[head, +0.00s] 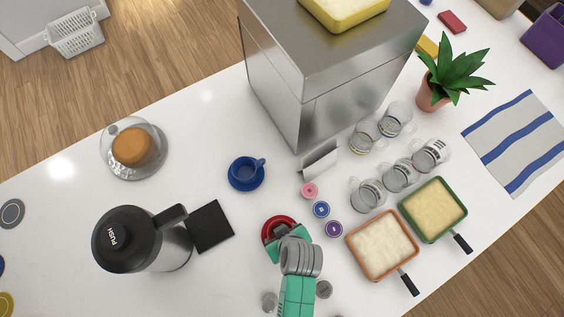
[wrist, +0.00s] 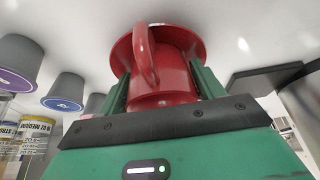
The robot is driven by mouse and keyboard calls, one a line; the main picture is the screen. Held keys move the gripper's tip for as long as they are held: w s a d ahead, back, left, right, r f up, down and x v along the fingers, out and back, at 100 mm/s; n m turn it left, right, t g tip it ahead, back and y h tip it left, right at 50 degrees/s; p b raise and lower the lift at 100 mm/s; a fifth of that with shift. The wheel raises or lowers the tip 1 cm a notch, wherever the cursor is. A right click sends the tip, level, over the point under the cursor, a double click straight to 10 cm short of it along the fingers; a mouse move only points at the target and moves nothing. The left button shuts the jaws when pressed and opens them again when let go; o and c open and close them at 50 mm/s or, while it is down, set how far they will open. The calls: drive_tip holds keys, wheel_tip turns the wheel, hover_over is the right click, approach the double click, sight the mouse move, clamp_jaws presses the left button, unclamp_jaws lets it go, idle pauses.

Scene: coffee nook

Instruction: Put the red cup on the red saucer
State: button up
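The red cup (wrist: 172,75) stands between the two green fingers of my gripper (wrist: 165,88) in the wrist view, which looks upside down. The fingers lie against both sides of the cup, and its handle points toward the camera. The red saucer (wrist: 123,50) is at the cup's base; I cannot tell whether the cup rests on it or is just above. In the head view my gripper (head: 287,238) covers much of the cup, and red (head: 279,219) shows past it.
A blue cup on a blue saucer (head: 246,174) stands behind left. A black mat (head: 210,227) and a steel jug (head: 140,240) are to the left. Coffee capsules (head: 321,209), glasses (head: 367,194) and pans (head: 382,246) are to the right. The steel machine (head: 320,75) stands behind.

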drive_tip(key=shift+o, duration=0.5)
drive_tip(key=shift+s+r, duration=0.1)
drive_tip(key=shift+r, duration=0.35)
drive_tip(key=p+v, duration=0.1)
drive_tip(key=v, duration=1)
drive_tip(key=shift+s+r, duration=0.1)
drive_tip(key=shift+r, duration=0.1)
drive_tip(key=w+r+m+t+h, duration=0.1)
drive_tip(key=w+r+t, duration=0.2)
drive_tip(key=w+r, duration=0.5)
drive_tip(key=w+r+m+t, duration=0.1)
drive_tip(key=w+r+t, duration=0.35)
drive_tip(key=r, duration=0.65)
drive_tip(key=w+r+t+h, duration=0.1)
drive_tip(key=w+r+t, duration=0.2)
drive_tip(key=w+r, duration=0.5)
drive_tip(key=s+r+m+t, duration=0.1)
drive_tip(key=s+r+t, duration=0.1)
drive_tip(key=r, duration=0.9)
drive_tip(key=s+a+r+m+t, duration=0.1)
drive_tip(key=r+t, duration=0.4)
drive_tip(key=r, duration=0.7)
drive_tip(key=s+a+r+m+t, duration=0.1)
drive_tip(key=s+r+t, duration=0.2)
drive_tip(key=r, duration=0.9)
drive_tip(key=shift+a+r+m+t, duration=0.2)
drive_tip(key=shift+a+m+t, duration=0.05)
drive_tip(key=shift+m+t, duration=0.1)
